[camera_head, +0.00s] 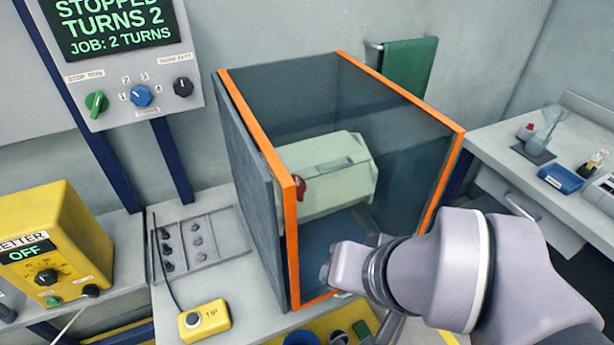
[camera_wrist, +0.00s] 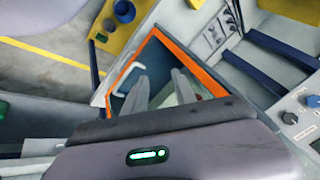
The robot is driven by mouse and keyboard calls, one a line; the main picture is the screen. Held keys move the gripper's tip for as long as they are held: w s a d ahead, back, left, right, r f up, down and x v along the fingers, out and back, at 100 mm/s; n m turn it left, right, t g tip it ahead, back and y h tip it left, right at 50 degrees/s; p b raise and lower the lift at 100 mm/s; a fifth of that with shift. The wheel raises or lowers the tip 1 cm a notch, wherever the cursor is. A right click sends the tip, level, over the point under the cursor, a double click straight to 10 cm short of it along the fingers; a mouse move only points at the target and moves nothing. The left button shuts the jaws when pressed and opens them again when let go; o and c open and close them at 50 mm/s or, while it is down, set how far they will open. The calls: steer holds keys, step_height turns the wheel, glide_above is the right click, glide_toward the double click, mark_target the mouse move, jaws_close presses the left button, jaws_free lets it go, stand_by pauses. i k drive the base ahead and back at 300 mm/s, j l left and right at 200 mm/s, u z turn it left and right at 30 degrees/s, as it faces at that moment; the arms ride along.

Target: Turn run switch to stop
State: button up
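The run switch (camera_head: 96,103) is a green knob at the left of the grey control panel (camera_head: 150,113), under a label that seems to read STOP RUN. Its exact pointer direction is too small to tell. The screen (camera_head: 115,28) above reads STOPPED, TURNS 2, JOB: 2 TURNS. My gripper (camera_head: 333,272) is in front of the orange-framed enclosure, far to the right of and below the switch. In the wrist view my gripper (camera_wrist: 162,86) shows two fingers apart with nothing seen held. The switch cannot be made out there.
A blue knob (camera_head: 141,95) and a black knob (camera_head: 183,86) sit right of the switch. The orange-framed enclosure (camera_head: 293,240) holds a pale green barrel (camera_head: 330,172). A yellow box (camera_head: 50,240) reading OFF and a yellow pendant (camera_head: 205,320) stand below the panel.

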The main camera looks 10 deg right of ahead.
mark_target(96, 102)
steer(key=u, duration=1.25)
